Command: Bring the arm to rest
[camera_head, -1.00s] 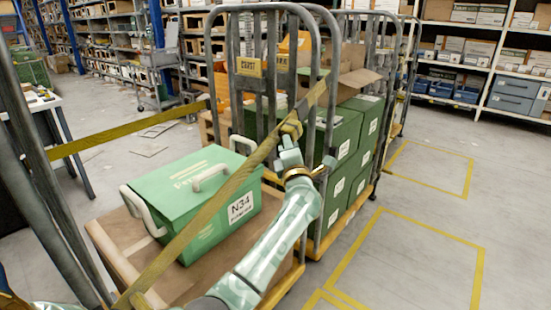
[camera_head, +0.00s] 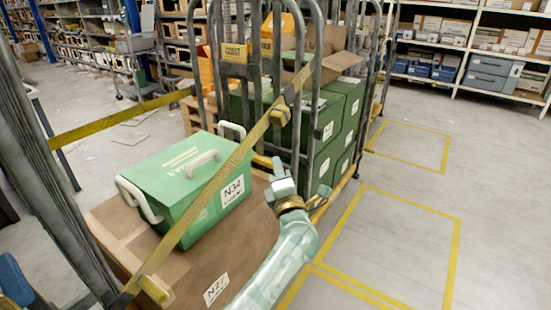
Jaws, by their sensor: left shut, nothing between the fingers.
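My left arm comes up from the bottom edge in the head view. Its left gripper (camera_head: 281,177) is shut and empty, in front of the rear cage trolley and right of the green case. A yellow strap (camera_head: 205,196) runs diagonally across the front trolley, from a yellow fitting (camera_head: 152,290) at lower left to the grey tube frame (camera_head: 316,75). A yellow fitting (camera_head: 281,115) sits near the strap's upper end. The gripper is below this fitting and apart from the strap. My right gripper is not in view.
The green N34 case (camera_head: 183,180) rests on a cardboard box (camera_head: 235,258) behind the strap. Green boxes (camera_head: 327,128) fill the rear trolley close beyond the gripper. Clear floor with yellow-marked rectangles (camera_head: 408,235) lies to the right. Shelving (camera_head: 480,45) stands behind.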

